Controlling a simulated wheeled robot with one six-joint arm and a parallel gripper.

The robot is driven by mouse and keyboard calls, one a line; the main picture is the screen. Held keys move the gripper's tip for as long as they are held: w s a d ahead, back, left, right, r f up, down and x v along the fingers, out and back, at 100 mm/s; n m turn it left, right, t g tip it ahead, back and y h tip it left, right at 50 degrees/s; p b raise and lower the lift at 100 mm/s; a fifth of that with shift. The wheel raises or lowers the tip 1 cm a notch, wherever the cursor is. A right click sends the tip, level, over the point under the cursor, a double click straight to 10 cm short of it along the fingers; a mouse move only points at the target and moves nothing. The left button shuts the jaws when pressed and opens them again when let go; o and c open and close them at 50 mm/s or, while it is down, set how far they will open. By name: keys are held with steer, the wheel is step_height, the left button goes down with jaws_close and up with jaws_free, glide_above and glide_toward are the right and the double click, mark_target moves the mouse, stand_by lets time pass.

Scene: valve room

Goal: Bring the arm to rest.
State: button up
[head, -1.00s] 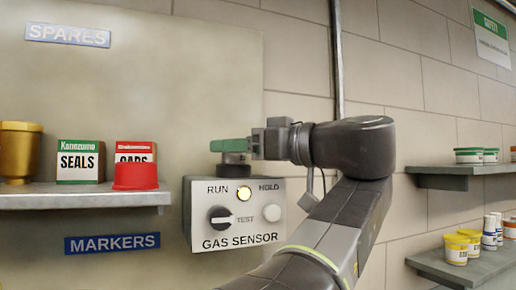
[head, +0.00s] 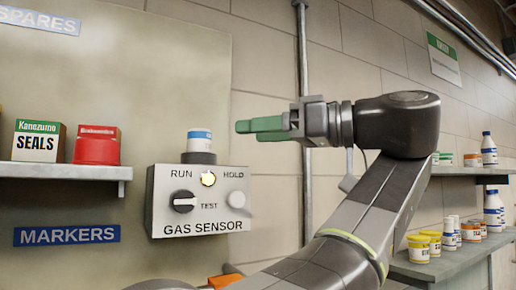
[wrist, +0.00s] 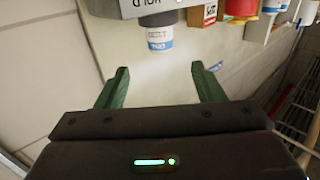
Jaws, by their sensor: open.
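My gripper (head: 262,127) is in mid-air to the right of and above the gas sensor box, in the head view. Its green fingers point left. In the wrist view my gripper (wrist: 160,90) shows its two green fingers wide apart with nothing between them. The gas sensor (head: 204,215) is a white box with a black dial, a lit yellow lamp and RUN, HOLD and TEST labels. A small white and blue container (head: 199,141) stands upright in the dark holder on top of the box. This container also shows upside down in the wrist view (wrist: 158,40), beyond the fingers.
Two right shelves (head: 450,262) hold several tubs and bottles. A vertical pipe (head: 303,60) runs up the wall behind my gripper. The wall area above the sensor is clear.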

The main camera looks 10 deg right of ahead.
mark_target(210, 136)
steer(key=shift+s+d, duration=0.1)
steer(key=shift+r, duration=0.1)
stand_by(0.5)
steer(key=p+x, duration=0.7)
steer(key=x, duration=0.5)
steer(key=shift+w+a, duration=0.2)
steer(key=shift+a, duration=0.05)
steer(key=shift+d, duration=0.1)
stand_by(0.3)
